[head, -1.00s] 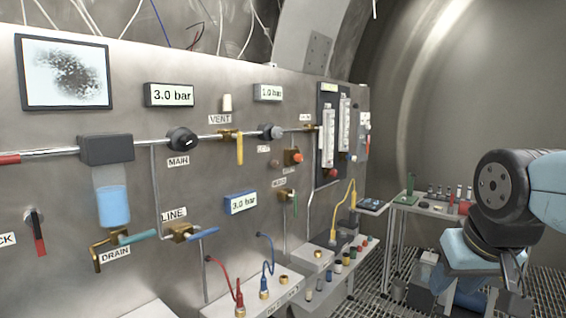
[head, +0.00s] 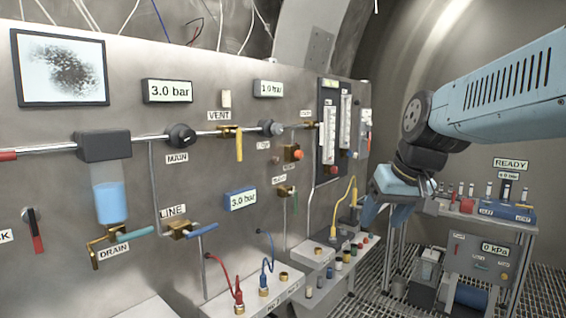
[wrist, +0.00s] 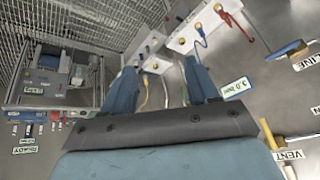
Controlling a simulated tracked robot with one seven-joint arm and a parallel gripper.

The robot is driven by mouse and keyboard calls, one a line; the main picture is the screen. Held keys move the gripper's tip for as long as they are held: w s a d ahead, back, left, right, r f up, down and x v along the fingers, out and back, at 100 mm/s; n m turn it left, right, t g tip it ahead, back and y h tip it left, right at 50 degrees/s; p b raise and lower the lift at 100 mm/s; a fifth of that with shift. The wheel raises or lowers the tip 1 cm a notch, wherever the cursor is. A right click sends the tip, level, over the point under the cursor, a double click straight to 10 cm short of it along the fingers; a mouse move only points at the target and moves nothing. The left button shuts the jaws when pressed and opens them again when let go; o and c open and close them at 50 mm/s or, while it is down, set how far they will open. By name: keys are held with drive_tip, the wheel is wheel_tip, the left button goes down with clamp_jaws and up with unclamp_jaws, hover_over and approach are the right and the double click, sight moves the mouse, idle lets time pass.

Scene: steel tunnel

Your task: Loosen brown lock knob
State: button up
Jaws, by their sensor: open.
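A small brown knob (head: 275,159) sits on the steel panel left of the orange-capped valve (head: 293,152); it looks like the lock knob, but it is too small to tell its position. My gripper (head: 387,212) is to the right of the panel's right end, apart from the knob, with its fingers angled downward. In the wrist view my gripper (wrist: 160,72) shows two blue fingers spread apart with nothing between them. I cannot make out the brown knob in the wrist view.
Yellow-handled VENT valve (head: 239,148), black MAIN knob (head: 181,136) and blue-handled LINE valve (head: 196,231) project from the panel. A cart (head: 470,215) with instruments stands at right.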

drive_tip(key=w+a+r+n+y, duration=0.1)
drive_tip(key=w+a+r+y, duration=0.15)
drive_tip(key=w, duration=0.55)
drive_tip(key=w+a+r+n+y, duration=0.1)
drive_tip(key=w+a, duration=0.3)
drive_tip(key=w, duration=0.4)
drive_tip(key=w+a+r+n+y, duration=0.1)
drive_tip(key=w+a+y, duration=0.15)
drive_tip(key=w, duration=0.65)
drive_tip(key=n+y, duration=0.1)
drive_tip(key=y, duration=0.4)
approach(278, 161)
drive_tip(key=shift+t, duration=0.4)
drive_tip(key=x, duration=0.9)
drive_tip(key=shift+s+a+f, duration=0.15)
drive_tip(key=shift+a+f, duration=0.05)
drive_tip(key=shift+f, duration=0.05)
drive_tip(key=shift+c, duration=0.4)
drive_tip(key=c, duration=0.9)
drive_tip(key=shift+d, duration=0.25)
drive_tip(key=shift+c, duration=0.3)
drive_tip(key=shift+a, duration=0.15)
